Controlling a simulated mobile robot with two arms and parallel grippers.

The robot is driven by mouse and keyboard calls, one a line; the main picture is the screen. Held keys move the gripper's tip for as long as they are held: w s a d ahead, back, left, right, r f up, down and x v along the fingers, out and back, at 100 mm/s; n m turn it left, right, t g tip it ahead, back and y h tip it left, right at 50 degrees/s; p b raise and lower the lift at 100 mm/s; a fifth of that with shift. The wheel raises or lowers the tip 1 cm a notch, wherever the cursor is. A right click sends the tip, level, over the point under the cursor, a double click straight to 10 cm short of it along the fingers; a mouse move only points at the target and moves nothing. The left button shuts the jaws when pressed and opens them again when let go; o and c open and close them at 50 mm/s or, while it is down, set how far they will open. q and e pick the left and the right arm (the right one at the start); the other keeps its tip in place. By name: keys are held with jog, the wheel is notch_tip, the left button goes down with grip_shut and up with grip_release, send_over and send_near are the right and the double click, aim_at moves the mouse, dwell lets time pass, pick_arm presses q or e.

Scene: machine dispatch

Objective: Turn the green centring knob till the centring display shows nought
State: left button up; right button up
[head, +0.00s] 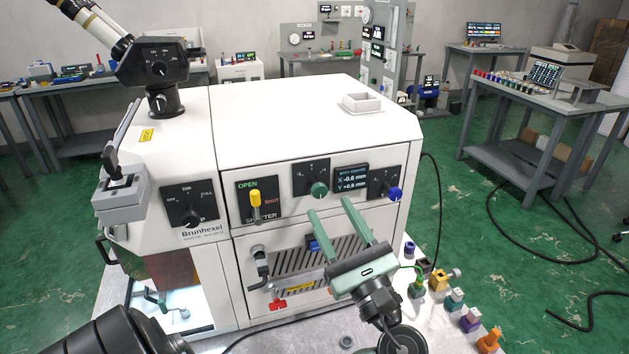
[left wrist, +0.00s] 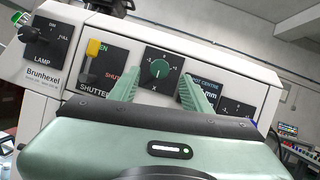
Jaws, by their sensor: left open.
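The green centring knob (head: 319,189) sits on a black plate on the white machine's front. In the left wrist view the green knob (left wrist: 159,69) shows between my finger ends, above a label X. The centring display (head: 351,179) is right of it and seems to read X -0.6 mm and Y about +0.6 mm, in small figures. In the left wrist view my right-hand finger partly covers the display (left wrist: 208,87). My left gripper (head: 330,207) is open and empty, its green fingers pointing at the panel just below the knob; contact is not visible. My right gripper is out of view.
A blue knob (head: 395,194) sits right of the display and a yellow shutter lever (head: 255,202) to the left. A black lamp knob (head: 190,215) is further left. Below are a slatted vent and a small black handle (head: 260,262). Small coloured parts stand at lower right.

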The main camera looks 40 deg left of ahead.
aim_at(321, 194)
pick_arm(q)
jog(key=p+x, duration=0.2)
jog(key=x, duration=0.3)
jog(key=shift+a+r, duration=0.15)
jog(key=shift+r, duration=0.05)
jog(key=shift+w+a, duration=0.1)
jog(key=shift+a, duration=0.25)
grip_shut()
